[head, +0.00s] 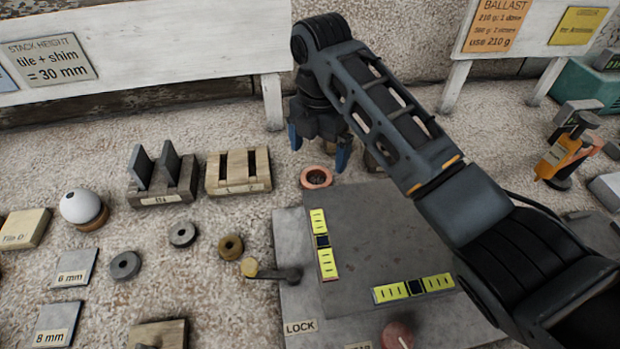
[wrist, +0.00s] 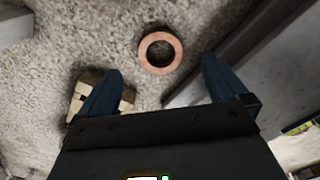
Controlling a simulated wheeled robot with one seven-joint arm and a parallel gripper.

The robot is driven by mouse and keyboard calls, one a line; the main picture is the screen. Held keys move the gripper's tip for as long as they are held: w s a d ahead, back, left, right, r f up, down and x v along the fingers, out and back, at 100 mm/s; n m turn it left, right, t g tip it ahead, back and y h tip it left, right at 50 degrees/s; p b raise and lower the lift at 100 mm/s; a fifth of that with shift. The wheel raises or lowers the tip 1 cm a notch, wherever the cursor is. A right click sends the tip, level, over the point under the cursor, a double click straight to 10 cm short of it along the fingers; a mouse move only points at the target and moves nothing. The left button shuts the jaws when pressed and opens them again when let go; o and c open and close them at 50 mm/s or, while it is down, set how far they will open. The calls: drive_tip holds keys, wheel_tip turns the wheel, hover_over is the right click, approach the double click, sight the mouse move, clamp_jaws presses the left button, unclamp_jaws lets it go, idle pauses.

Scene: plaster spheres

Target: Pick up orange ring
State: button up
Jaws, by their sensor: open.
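The orange ring (head: 316,178) lies flat on the rough pale ground, just behind the grey plate with the yellow scales. In the wrist view the orange ring (wrist: 160,52) shows whole, ahead of the fingertips and roughly centred between them. My gripper (head: 320,142) is above and behind the ring in the head view, with its two blue fingers spread apart. In the wrist view my gripper (wrist: 160,80) is open and empty, and nothing is between the fingers.
The grey plate (head: 390,235) stands close to the ring. A slotted wooden block (head: 238,172) lies to its left, with a dark slotted rack (head: 163,178) beyond. Grey washers (head: 182,234) and a brass ring (head: 230,247) lie nearer. White boards (head: 150,45) stand behind.

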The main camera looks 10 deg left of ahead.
sight(318, 180)
drive_tip(key=shift+f+p, duration=0.55)
drive_tip(key=shift+f, duration=2.65)
drive_tip(key=shift+c, duration=0.5)
drive_tip(key=c, duration=1)
drive_tip(key=shift+r, duration=0.1)
